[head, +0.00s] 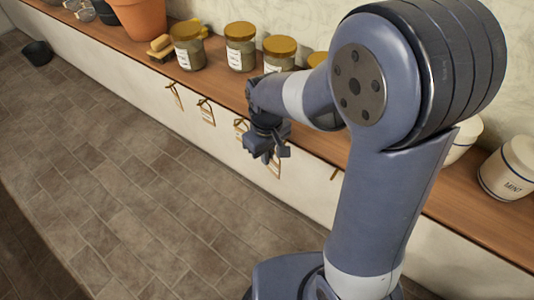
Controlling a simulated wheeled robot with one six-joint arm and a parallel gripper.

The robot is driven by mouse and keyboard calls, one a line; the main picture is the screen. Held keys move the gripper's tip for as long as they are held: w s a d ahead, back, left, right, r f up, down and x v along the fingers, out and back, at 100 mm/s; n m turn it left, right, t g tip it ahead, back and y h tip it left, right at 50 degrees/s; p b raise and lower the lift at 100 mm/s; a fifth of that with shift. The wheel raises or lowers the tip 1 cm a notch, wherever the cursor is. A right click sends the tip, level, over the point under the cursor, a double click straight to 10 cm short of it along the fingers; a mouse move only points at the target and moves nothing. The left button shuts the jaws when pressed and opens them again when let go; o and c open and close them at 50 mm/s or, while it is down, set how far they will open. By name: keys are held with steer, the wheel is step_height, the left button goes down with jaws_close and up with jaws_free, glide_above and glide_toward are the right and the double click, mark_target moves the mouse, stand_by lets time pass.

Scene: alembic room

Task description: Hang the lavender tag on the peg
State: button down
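Another tag (275,170) shows just below my gripper. Their lettering is too small to read, so I cannot tell which is the lavender tag. A small wooden peg (334,174) sticks out farther right, with no tag visible on it. My gripper (270,157) points down in front of the white face, close to the lower tag. Whether its fingers hold anything is unclear.
The wooden shelf (225,88) carries gold-lidded jars (188,46), a terracotta pot (140,15), a brush-like item (161,45) and a white MINT canister (510,168). The tiled floor (130,190) is open. A dark pot (37,52) stands far left.

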steer(key=shift+w+d, duration=0.1)
steer(key=shift+w, duration=0.1)
steer(key=shift+w+d+f, duration=0.1)
steer(key=shift+w+d, duration=0.65)
steer(key=shift+w, duration=0.15)
steer(key=shift+w+d+f, duration=0.15)
steer(key=shift+w, duration=0.05)
stand_by(0.4)
steer(key=shift+w+d+f, duration=0.1)
steer(key=shift+w+f, duration=0.05)
steer(key=shift+f, duration=0.05)
